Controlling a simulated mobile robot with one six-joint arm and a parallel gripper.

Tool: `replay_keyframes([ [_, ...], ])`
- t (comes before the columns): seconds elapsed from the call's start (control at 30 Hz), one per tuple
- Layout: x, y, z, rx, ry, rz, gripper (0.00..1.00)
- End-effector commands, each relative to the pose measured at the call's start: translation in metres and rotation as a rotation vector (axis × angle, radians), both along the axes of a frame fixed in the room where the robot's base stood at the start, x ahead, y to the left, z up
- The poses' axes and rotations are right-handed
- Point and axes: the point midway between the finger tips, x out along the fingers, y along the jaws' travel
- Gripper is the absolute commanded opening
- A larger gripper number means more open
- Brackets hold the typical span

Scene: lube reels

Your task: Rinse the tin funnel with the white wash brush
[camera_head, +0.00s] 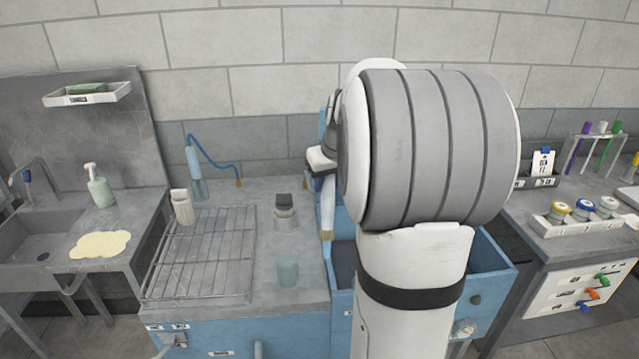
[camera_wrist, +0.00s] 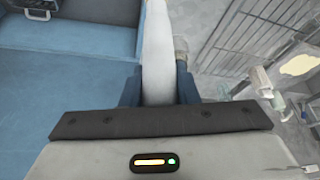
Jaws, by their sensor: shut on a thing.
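My gripper (camera_head: 322,162) is shut on a long white tool, seemingly the white wash brush (camera_head: 327,205). It hangs roughly upright with its tan end down, near the left wall of the blue basin. In the wrist view the white shaft (camera_wrist: 157,45) runs between the two dark blue fingers (camera_wrist: 158,88); its far end is out of frame. I cannot pick out the tin funnel with certainty. A squat grey, dark-topped vessel (camera_head: 284,214) stands on the bench left of the brush. My arm hides much of the basin and the area behind it.
On the bench are a wire rack (camera_head: 205,255), a pale canister (camera_head: 181,207), a translucent cup (camera_head: 288,268) and a blue tool with a hose (camera_head: 193,165). The open blue basin (camera_head: 497,265) is below my arm. A sink (camera_head: 40,232) is at left; a bottle tray (camera_head: 580,222) is at right.

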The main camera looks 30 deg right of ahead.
Motion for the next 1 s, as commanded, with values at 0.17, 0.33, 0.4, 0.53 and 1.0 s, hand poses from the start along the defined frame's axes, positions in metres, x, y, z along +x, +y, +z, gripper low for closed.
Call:
replay_keyframes([
  [0.17,-0.004,-0.029,-0.003,-0.001,-0.001,-0.004,0.0],
  [0.33,-0.007,-0.05,-0.005,0.0,-0.001,-0.003,0.0],
  [0.4,-0.007,-0.056,-0.005,-0.002,-0.001,-0.002,0.0],
  [0.53,-0.008,-0.061,-0.005,-0.002,-0.001,-0.002,0.0],
  [1.0,-0.016,-0.126,-0.011,0.0,-0.001,-0.004,0.0],
])
